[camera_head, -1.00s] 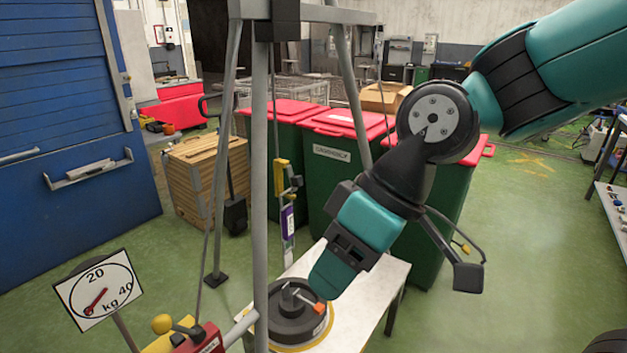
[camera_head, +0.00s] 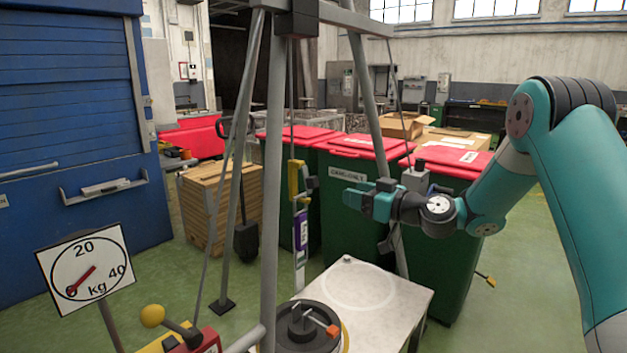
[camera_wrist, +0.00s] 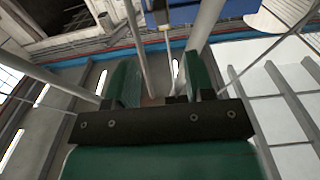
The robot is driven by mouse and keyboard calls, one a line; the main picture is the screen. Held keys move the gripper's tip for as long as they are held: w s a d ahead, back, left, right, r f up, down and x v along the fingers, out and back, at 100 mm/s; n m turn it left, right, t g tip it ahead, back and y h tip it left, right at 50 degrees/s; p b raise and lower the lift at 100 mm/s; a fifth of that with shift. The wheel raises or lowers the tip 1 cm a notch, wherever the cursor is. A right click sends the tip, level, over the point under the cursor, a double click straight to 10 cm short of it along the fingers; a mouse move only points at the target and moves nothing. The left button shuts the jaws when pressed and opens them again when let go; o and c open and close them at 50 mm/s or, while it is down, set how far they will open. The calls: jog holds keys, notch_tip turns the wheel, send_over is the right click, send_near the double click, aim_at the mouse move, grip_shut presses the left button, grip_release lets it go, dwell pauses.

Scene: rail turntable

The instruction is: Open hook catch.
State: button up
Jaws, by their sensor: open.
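A hanging hook device (camera_head: 299,225) with a yellow upper part and a purple label hangs on a thin rod from the tripod frame. I cannot make out its catch clearly. A black round weight (camera_head: 300,338) with an orange-tipped lever (camera_head: 332,330) on top rests on the white table (camera_head: 405,300), below the hanging device. My gripper (camera_head: 348,197) is to the right of the hanging device in the picture, apart from it, pointing left. In the wrist view my gripper (camera_wrist: 162,85) has its two green fingers apart, with nothing held between them.
Grey tripod legs (camera_head: 272,200) stand in front and around the hanging device. Green bins with red lids (camera_head: 360,146) stand behind. A dial (camera_head: 85,270) marked in kg and a yellow-knobbed lever (camera_head: 152,316) are at the lower left. The table's right part is clear.

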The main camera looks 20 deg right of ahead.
aim_at(316, 182)
jog(key=p+x, duration=0.4)
jog(key=x, duration=0.9)
jog(key=shift+s, duration=0.1)
grip_shut()
